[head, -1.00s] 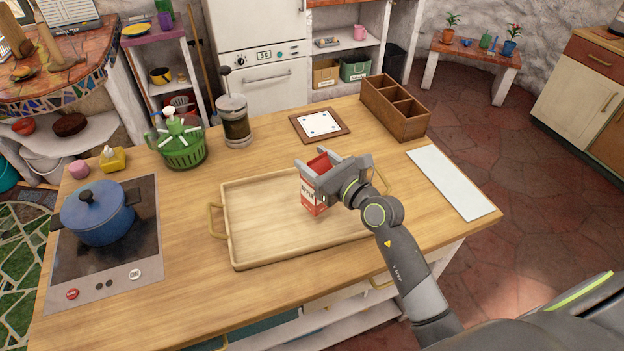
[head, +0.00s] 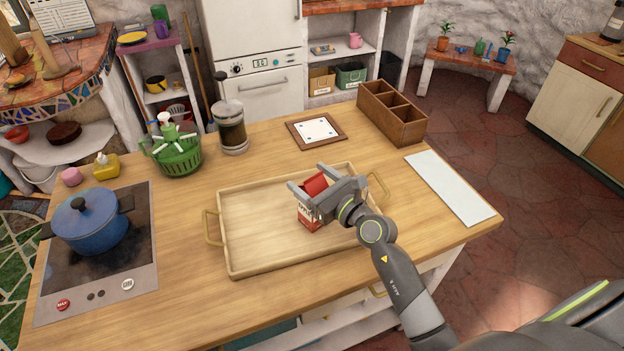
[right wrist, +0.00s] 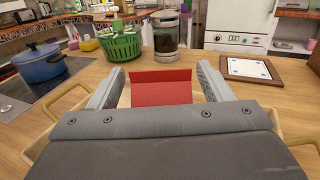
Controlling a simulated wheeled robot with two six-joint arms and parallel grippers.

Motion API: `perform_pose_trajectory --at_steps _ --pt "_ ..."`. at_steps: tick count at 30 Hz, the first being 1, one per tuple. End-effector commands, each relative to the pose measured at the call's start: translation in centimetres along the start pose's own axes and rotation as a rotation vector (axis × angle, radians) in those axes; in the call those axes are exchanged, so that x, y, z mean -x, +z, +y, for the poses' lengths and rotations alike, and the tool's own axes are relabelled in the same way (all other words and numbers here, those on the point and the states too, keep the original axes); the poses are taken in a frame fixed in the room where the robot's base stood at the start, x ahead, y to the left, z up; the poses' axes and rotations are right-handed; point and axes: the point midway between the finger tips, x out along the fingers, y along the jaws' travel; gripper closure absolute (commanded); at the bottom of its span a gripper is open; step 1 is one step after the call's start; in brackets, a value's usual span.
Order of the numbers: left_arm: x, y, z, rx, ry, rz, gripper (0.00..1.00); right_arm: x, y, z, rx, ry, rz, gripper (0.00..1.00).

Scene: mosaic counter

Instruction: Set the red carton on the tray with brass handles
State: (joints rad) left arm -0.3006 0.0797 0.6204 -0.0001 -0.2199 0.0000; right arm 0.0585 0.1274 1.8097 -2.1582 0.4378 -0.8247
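The red carton (head: 309,217), with a white label band, stands upright on the right half of the light wooden tray (head: 250,267). The tray has a brass handle at each end. My right gripper (head: 307,177) is around the carton's upper part, its fingers on either side. In the right wrist view the carton's red top (right wrist: 161,88) sits between the fingers, with narrow gaps on both sides, so the gripper is open. The fingers hide part of the carton in the head view. My left gripper is not in view.
A blue pot (head: 90,228) stands on the cooktop at left. A green basket (head: 178,155), a glass jar (head: 231,130), a framed tile (head: 316,130) and a wooden divided box (head: 392,112) stand behind the tray. A white strip (head: 450,188) lies at right. The tray's left half is bare.

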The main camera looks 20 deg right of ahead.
Motion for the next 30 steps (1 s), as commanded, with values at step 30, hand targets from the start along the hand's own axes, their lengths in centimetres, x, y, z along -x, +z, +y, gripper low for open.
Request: perform_pose_trajectory --at_steps 30 --pt "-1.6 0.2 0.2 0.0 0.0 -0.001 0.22 11.7 0.2 0.0 0.001 0.0 0.001 0.27"
